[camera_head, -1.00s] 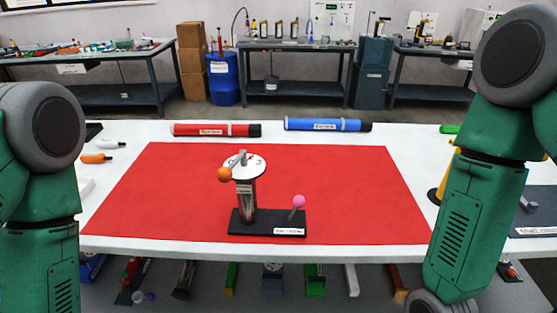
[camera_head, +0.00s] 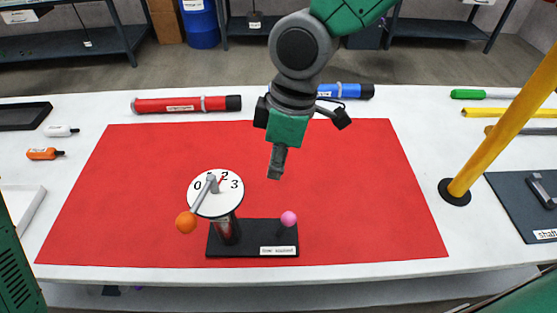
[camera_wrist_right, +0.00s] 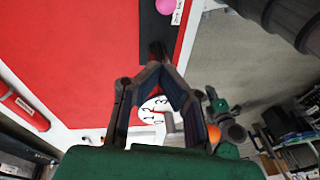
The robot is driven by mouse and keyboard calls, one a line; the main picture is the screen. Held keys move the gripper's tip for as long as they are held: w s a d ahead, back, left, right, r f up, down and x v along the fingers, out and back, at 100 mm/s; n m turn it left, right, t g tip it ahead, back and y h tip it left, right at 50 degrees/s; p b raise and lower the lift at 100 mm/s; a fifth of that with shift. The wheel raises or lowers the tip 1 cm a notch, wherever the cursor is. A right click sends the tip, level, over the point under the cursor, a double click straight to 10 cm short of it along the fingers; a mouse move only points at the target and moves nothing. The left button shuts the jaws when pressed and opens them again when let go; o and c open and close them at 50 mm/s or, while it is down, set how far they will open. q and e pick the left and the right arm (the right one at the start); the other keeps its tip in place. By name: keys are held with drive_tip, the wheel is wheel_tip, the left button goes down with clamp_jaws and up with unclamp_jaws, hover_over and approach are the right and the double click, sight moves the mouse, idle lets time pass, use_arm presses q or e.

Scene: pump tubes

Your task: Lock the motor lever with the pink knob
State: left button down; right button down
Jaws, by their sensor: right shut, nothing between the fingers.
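The motor device stands on the red mat, on a black base (camera_head: 250,230). Its white numbered dial (camera_head: 229,199) carries a grey lever ending in an orange knob (camera_head: 186,222) at the left. The pink knob (camera_head: 288,218) rises from the base's right part; it also shows at the top edge of the right wrist view (camera_wrist_right: 165,6). My right gripper (camera_head: 275,174) is shut and empty, pointing down behind and above the pink knob, apart from it. In the wrist view its fingertips (camera_wrist_right: 156,62) hide part of the scene around the dial. My left gripper is out of view.
A red tube (camera_head: 170,105) and a blue tube (camera_head: 352,91) lie behind the red mat (camera_head: 130,200). A yellow post (camera_head: 500,130) stands on the right. Orange and white small bottles and a dark tray lie at left. The mat around the device is clear.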

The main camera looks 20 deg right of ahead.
hover_over(291, 214)
drive_tip(key=w+a, duration=0.3)
drive_tip(key=a, duration=0.1)
drive_tip(key=d+x, duration=0.1)
drive_tip(key=x, duration=0.5)
drive_tip(key=d+f, duration=0.1)
drive_tip(key=s+d+f, duration=0.1)
drive_tip(key=d+f, duration=0.1)
drive_tip(key=f, duration=0.1)
drive_tip(key=shift+s+b, duration=0.3)
drive_tip(key=shift+b, duration=0.1)
drive_tip(key=shift+f, duration=0.1)
drive_tip(key=shift+a, duration=0.2)
drive_tip(key=shift+s+d+f+p, duration=0.15)
drive_tip(key=shift+s+d+f, duration=0.05)
drive_tip(key=shift+d, duration=0.25)
drive_tip(key=shift+s+d+f+p, duration=0.15)
drive_tip(key=shift+s+d+f, duration=0.05)
drive_tip(key=shift+d, duration=0.2)
drive_tip(key=shift+f, duration=0.1)
